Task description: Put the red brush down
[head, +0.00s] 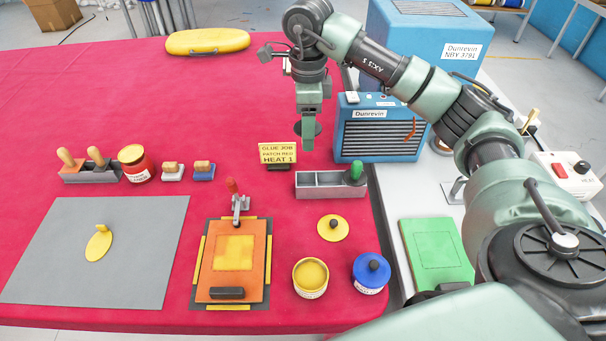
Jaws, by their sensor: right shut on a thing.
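My right gripper (308,134) hangs fingers down over the red cloth table, behind the yellow sign. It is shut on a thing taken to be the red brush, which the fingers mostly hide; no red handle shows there. A dark rounded shape shows on both sides of the fingers, and I cannot tell if it is part of the held thing or a shadow. My left gripper is out of view.
A yellow sign (278,153) stands close in front of the gripper. A blue Dunrevin box (382,140) is to its right. An open yellow pot (311,277), a blue pot (370,271) and a clamped orange board (225,276) are nearer. The red cloth (110,95) at back left is clear.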

